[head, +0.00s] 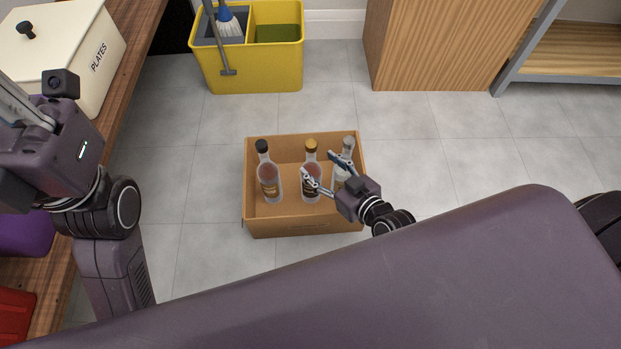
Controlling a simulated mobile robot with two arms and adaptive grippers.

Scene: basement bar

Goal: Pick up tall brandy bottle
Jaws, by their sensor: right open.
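Three bottles stand upright in an open cardboard box (303,228) on the floor. The middle bottle (311,180) has a gold cap and a dark label. The right bottle (345,165) is clear with a grey cap and is partly hidden by my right gripper. I cannot tell for sure which is the tall brandy bottle. My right gripper (317,163) is open, its fingers spread at the middle bottle's neck and shoulder; contact is unclear. My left gripper (20,105) is at the left edge, partly cut off.
A yellow mop bucket (255,70) stands behind the box. A wooden cabinet (435,45) is at the back right. A wooden counter (135,60) with a cream "PLATES" tin (65,40) runs along the left. The tiled floor around the box is clear.

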